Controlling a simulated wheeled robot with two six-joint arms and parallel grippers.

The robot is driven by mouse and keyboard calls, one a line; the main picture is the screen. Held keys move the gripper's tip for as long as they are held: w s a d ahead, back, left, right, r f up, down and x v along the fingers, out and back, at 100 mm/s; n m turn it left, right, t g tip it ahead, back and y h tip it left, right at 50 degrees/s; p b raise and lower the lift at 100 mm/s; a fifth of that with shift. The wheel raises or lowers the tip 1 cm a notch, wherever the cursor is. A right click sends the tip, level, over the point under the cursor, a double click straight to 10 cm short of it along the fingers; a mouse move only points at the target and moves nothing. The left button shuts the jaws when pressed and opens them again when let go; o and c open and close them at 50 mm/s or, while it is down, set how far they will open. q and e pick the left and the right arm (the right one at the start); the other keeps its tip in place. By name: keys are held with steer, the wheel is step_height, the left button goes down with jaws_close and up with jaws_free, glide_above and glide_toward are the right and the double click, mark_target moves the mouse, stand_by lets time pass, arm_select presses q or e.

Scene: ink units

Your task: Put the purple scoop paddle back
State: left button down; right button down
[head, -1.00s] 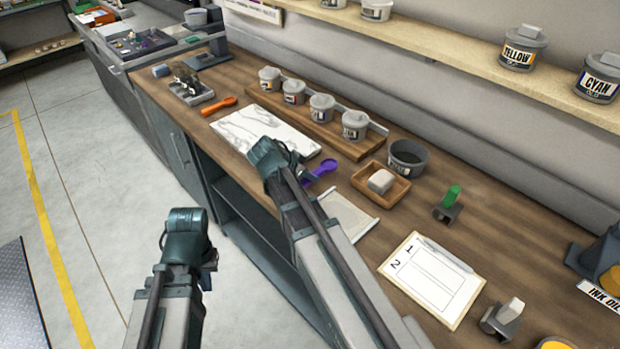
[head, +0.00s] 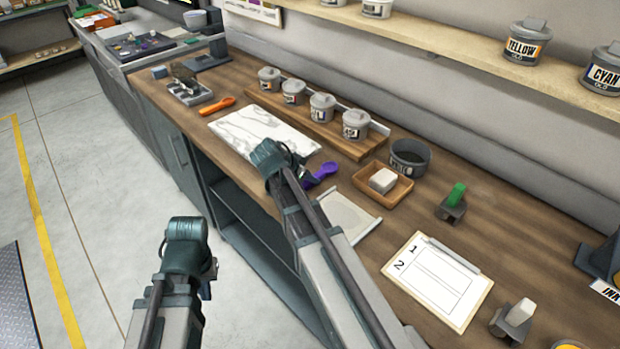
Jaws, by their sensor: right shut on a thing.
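The purple scoop paddle (head: 323,171) shows just right of my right gripper (head: 303,180), over the workbench between the white marbled slab (head: 250,128) and the pale tray sheet (head: 350,213). My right gripper is shut on the paddle, and my forearm and wrist hide part of the jaws. I cannot tell whether the paddle touches the bench. My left gripper (head: 208,279) hangs over the floor in front of the bench, clear of everything. Its jaws are too hidden to read.
Several lidded ink pots stand on a wooden rack (head: 300,115) behind the slab. A dark open tub (head: 409,158), a wooden tray (head: 367,190) with a white block, a green-handled piece (head: 456,195) and a clipboard (head: 437,280) lie to the right. An orange tool (head: 218,106) lies left.

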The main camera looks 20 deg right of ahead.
steer(key=c, duration=0.6)
jaws_free()
steer(key=shift+c, duration=0.2)
steer(key=shift+r+p, duration=0.3)
steer(key=shift+p, duration=0.15)
steer(key=p+v, duration=0.8)
steer(key=v, duration=0.3)
steer(key=s+a+f+n+g+y, duration=0.1)
steer(key=s+a+f+n+y, duration=0.1)
steer(key=s+a+n, duration=0.7)
steer(key=s+a+f+n+g+y, duration=0.1)
steer(key=s+a+n+y, duration=0.3)
steer(key=s+a+n, duration=0.4)
steer(key=shift+s+a+f+n+g+p, duration=0.4)
steer(key=shift+s+a+f, duration=0.2)
steer(key=shift+s+f, duration=0.25)
